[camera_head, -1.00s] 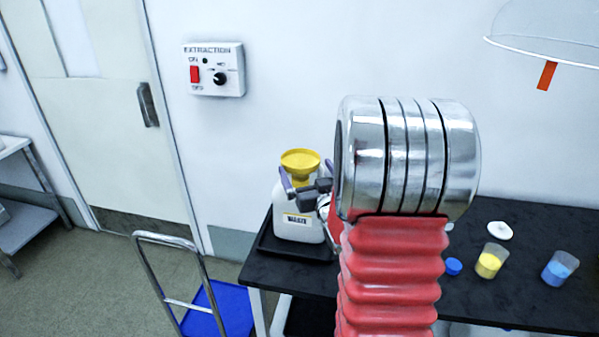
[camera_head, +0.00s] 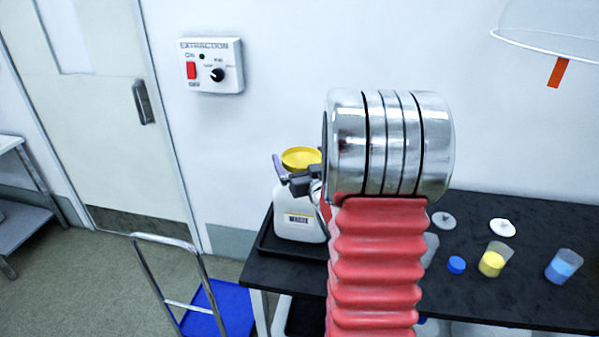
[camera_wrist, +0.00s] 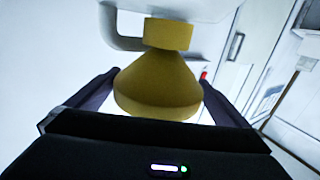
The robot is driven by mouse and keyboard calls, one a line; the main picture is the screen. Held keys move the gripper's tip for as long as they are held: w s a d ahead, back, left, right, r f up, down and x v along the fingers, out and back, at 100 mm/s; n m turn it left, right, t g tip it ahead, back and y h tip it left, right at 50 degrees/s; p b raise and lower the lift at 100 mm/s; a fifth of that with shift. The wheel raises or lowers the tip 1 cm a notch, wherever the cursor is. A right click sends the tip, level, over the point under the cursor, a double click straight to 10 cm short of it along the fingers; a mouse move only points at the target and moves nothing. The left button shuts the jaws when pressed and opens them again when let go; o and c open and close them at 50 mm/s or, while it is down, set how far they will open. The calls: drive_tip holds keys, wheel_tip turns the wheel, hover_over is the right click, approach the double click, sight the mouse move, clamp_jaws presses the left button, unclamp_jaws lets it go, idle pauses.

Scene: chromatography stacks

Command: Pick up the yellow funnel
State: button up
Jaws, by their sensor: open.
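The yellow funnel (camera_head: 299,158) sits mouth up on top of the white waste container (camera_head: 297,222), which stands in a black tray at the table's left end. In the wrist view the funnel (camera_wrist: 158,85) fills the middle, with its wide rim toward me and its neck at the container. My gripper (camera_wrist: 155,92) is open, with one finger on each side of the funnel's wide part. I cannot tell whether either finger touches it. In the head view my gripper (camera_head: 290,172) is partly hidden behind my arm.
The black tray (camera_head: 262,240) lies on the black table (camera_head: 520,225). To the right are a yellow beaker (camera_head: 492,262), a blue beaker (camera_head: 562,266), a blue cap (camera_head: 456,265) and pale lids (camera_head: 502,228). A blue cart (camera_head: 222,308) stands in front at left.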

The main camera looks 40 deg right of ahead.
sight(301, 161)
drive_tip(key=shift+d, duration=0.1)
idle(0.4)
drive_tip(key=c, duration=0.8)
drive_tip(key=shift+r, duration=0.15)
wheel_tip(301, 161, up, 10)
drive_tip(key=shift+f, duration=0.1)
idle(0.8)
drive_tip(key=shift+r, duration=1.5)
